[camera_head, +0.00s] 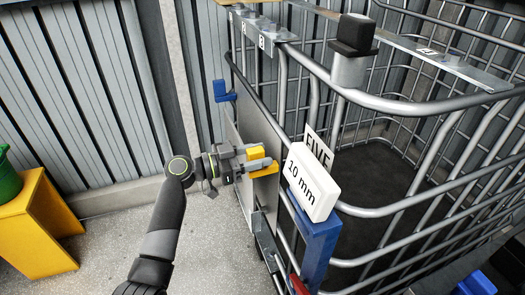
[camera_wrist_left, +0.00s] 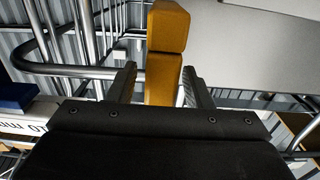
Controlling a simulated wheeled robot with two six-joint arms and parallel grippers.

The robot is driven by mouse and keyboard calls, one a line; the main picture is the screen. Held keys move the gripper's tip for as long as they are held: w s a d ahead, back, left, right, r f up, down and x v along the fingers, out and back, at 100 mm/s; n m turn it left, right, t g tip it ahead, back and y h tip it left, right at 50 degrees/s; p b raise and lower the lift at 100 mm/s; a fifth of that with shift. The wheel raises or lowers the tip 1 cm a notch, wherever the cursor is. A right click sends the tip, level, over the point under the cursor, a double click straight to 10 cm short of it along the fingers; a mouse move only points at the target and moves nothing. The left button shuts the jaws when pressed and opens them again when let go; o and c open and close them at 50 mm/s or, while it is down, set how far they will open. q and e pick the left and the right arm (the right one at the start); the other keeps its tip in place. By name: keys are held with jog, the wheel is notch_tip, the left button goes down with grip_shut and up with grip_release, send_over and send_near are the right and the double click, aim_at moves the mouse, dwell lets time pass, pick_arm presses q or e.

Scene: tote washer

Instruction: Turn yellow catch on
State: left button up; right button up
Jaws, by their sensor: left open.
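The yellow catch (camera_head: 265,171) is on the grey plate at the left side of the tubular metal cage in the head view. My left gripper (camera_head: 256,163) is at the catch, with its jaws open and part of the catch hidden behind a finger. In the left wrist view the catch (camera_wrist_left: 164,75) stands upright as a two-part yellow bar between the two dark fingers of my left gripper (camera_wrist_left: 160,85). Gaps show on both sides of it; contact is not visible. My right gripper is not in view.
A yellow stand (camera_head: 35,228) with a green bin (camera_head: 7,178) is left. Floor between is clear.

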pick_arm(q)
jog(key=shift+w+d, duration=0.25)
jog(key=shift+d, duration=0.45)
grip_shut()
